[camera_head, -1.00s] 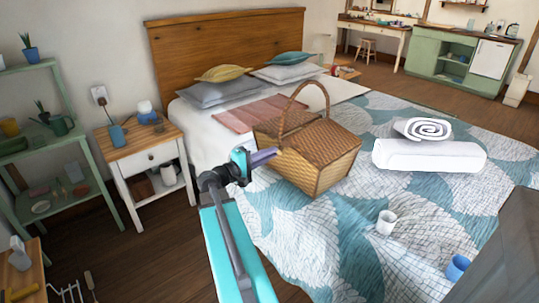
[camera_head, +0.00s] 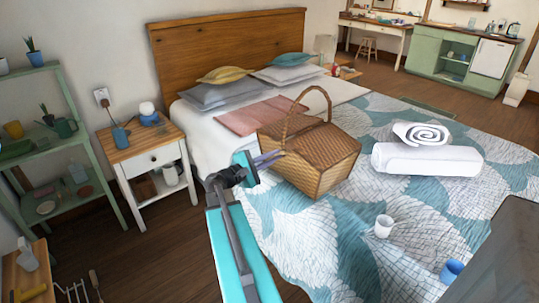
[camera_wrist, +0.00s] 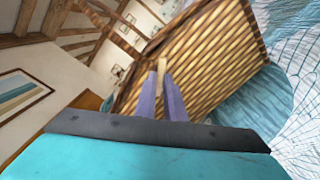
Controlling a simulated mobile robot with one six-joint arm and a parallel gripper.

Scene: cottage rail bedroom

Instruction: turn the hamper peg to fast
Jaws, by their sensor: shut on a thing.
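The wicker hamper (camera_head: 324,165) with its arched handle (camera_head: 302,112) stands on the bed, its lid down. My gripper (camera_head: 268,158) is at the hamper's left side, level with its upper part. In the wrist view, my gripper's two purple fingers (camera_wrist: 161,92) are shut on the pale wooden peg (camera_wrist: 161,66), which stands out between the fingertips against the hamper's woven side (camera_wrist: 205,65). Most of the peg is hidden between the fingers. In the head view the peg is too small to make out.
The bed has a teal and white quilt (camera_head: 345,240). A nightstand (camera_head: 150,158) stands left of the bed. A dark grey block fills the lower right corner.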

